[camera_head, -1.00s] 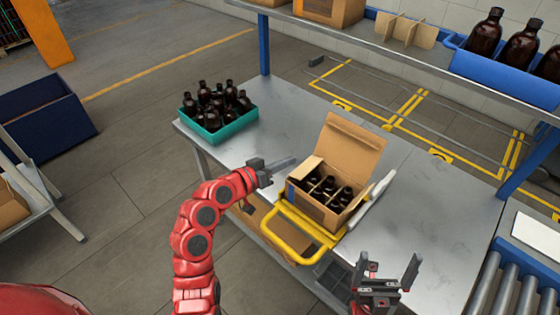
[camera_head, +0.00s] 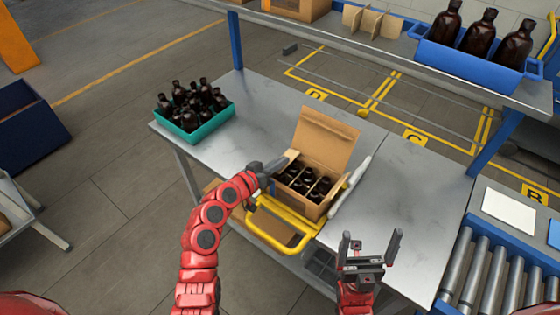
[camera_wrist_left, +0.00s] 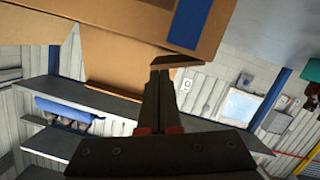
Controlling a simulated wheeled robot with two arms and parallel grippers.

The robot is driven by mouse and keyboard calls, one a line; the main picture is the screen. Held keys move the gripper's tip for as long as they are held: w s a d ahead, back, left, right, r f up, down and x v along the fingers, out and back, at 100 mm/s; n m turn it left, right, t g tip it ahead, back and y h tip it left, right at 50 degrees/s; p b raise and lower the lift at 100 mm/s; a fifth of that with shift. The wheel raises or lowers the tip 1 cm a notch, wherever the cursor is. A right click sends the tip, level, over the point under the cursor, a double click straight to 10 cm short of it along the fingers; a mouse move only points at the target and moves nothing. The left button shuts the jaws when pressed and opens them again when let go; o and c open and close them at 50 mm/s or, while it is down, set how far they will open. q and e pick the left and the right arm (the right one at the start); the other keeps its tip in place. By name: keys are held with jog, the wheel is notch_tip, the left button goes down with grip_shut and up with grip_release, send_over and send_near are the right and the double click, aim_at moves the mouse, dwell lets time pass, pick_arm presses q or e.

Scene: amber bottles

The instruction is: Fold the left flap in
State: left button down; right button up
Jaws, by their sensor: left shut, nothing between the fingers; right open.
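An open cardboard box (camera_head: 312,207) with several dark bottles (camera_head: 308,183) between dividers stands on the metal table, its large back flap (camera_head: 326,138) upright. The left flap (camera_head: 292,155) shows as a small pale piece at the box's left edge, partly hidden by my left gripper (camera_head: 284,161). That gripper is shut and empty, its fingertips at the flap; whether they touch it I cannot tell. In the left wrist view, the shut fingers (camera_wrist_left: 161,75) point at the cardboard box (camera_wrist_left: 130,22). My right gripper (camera_head: 371,236) is open and empty, in front and to the right of the box.
A yellow frame (camera_head: 275,232) is around the box's front left. A teal crate of bottles (camera_head: 217,121) stands at the table's far left. A shelf (camera_head: 397,43) with a blue bottle bin (camera_head: 470,62) is behind. The right tabletop (camera_head: 410,190) is clear; a roller conveyor (camera_head: 495,270) lies beyond.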

pick_arm(q)
jog(key=m+b, duration=0.1)
jog(key=b, duration=0.2)
jog(key=f+m+b, duration=0.1)
jog(key=b, duration=0.2)
jog(key=d+f+m+y+b, duration=0.1)
jog(key=b, duration=0.2)
jog(key=shift+s+f+t+b, duration=0.15)
jog(key=shift+s+t+b, duration=0.15)
jog(key=shift+b, duration=0.1)
jog(key=shift+r+m+b, duration=0.2)
jog(key=shift+m+b, duration=0.2)
jog(key=shift+b, duration=0.05)
jog(key=shift+r, duration=0.15)
